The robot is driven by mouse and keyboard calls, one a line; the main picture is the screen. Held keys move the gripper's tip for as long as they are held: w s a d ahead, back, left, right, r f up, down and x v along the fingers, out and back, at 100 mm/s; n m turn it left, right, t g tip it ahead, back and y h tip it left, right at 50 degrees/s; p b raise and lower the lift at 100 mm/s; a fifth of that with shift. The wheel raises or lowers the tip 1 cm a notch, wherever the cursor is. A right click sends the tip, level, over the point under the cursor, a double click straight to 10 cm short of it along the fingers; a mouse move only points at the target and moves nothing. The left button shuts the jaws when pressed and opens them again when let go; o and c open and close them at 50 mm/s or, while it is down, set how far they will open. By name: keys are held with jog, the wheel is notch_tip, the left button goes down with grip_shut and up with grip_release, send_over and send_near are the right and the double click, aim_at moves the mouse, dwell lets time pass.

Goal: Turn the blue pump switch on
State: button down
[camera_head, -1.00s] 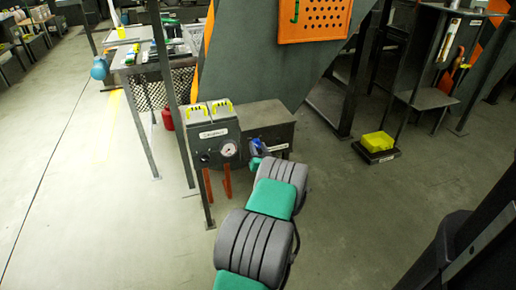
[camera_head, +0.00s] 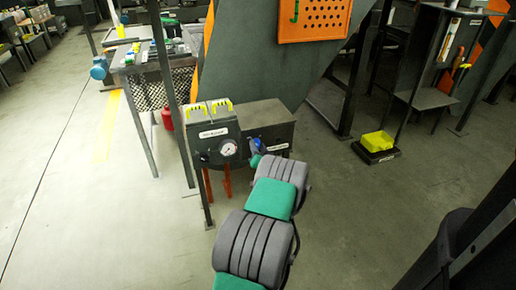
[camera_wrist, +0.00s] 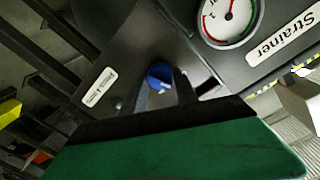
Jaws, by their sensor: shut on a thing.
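The blue pump switch (camera_wrist: 159,76) is a round knob on the dark panel (camera_wrist: 130,50), in the upper middle of the wrist view. My gripper (camera_wrist: 162,86) has its two dark fingers on either side of the knob and is shut on it. In the head view the blue knob (camera_head: 254,145) shows only partly beyond the end of my arm, which hides the fingers. A small white label sits left of the knob in the wrist view.
A pressure gauge (camera_wrist: 229,18) and a "Strainer" label (camera_wrist: 283,40) are right of the knob. Two orange-red handles (camera_head: 226,182) hang below the control box (camera_head: 213,140). Open floor lies at the left.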

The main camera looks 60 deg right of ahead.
jog(key=m, duration=0.6)
jog(key=m+y, duration=0.1)
jog(key=m, duration=0.5)
jog(key=shift+d, duration=0.1)
dwell(0.4)
jog(key=c, duration=1)
grip_release()
jog(key=shift+s, duration=0.1)
jog(key=shift+o, duration=0.2)
jog(key=p+v, duration=0.2)
jog(key=v, duration=0.5)
jog(key=shift+s+a, duration=0.25)
jog(key=shift+s, duration=0.05)
